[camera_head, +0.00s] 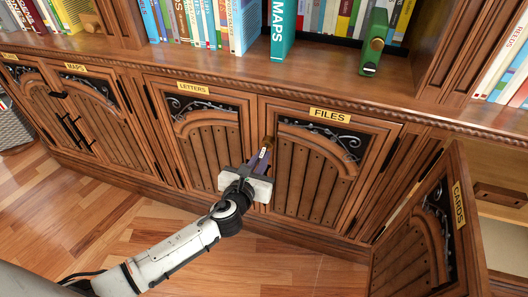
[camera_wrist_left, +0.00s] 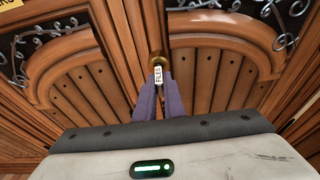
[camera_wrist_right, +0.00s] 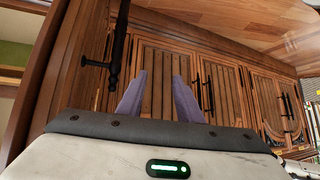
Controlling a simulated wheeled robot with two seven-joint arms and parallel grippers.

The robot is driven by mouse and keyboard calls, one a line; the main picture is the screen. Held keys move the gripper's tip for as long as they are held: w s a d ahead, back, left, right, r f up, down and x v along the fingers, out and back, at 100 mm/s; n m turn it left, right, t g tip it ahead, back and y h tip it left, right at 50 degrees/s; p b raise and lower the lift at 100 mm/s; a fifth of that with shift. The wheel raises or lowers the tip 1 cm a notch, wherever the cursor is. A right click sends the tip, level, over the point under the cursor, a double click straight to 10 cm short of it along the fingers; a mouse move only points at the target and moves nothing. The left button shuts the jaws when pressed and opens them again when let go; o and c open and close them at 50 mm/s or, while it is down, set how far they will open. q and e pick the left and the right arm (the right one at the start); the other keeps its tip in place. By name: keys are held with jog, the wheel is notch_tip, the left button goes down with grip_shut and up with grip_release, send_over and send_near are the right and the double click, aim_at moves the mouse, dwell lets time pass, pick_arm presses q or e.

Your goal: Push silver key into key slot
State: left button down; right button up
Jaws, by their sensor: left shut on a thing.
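My left gripper (camera_head: 263,158) is at the seam between the LETTERS door and the FILES door (camera_head: 310,175). In the left wrist view its purple fingers (camera_wrist_left: 160,92) are shut on the key's white FILES tag (camera_wrist_left: 158,75). A round brass lock piece (camera_wrist_left: 157,58) is just beyond the tag, at the door edge. The silver shaft of the key and the slot opening are hidden, so I cannot tell how deep the key sits. My right gripper (camera_wrist_right: 160,95) is open and empty in the right wrist view, its fingers apart before wooden cabinet doors.
The CARDS door (camera_head: 425,225) stands open at the lower right. The wooden floor (camera_head: 120,225) in front is clear.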

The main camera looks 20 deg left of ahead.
pick_arm(q)
jog(key=shift+s+a+f+p, duration=0.1)
jog(key=shift+s+f+p, duration=0.1)
jog(key=shift+s, duration=1.1)
jog(key=shift+s+f+p, duration=0.1)
jog(key=shift+s+p, duration=0.05)
jog(key=shift+s, duration=1.15)
jog(key=shift+s, duration=0.1)
jog(key=s+f, duration=0.1)
jog(key=s, duration=0.9)
jog(key=shift+a+f, duration=0.15)
jog(key=shift+w, duration=0.1)
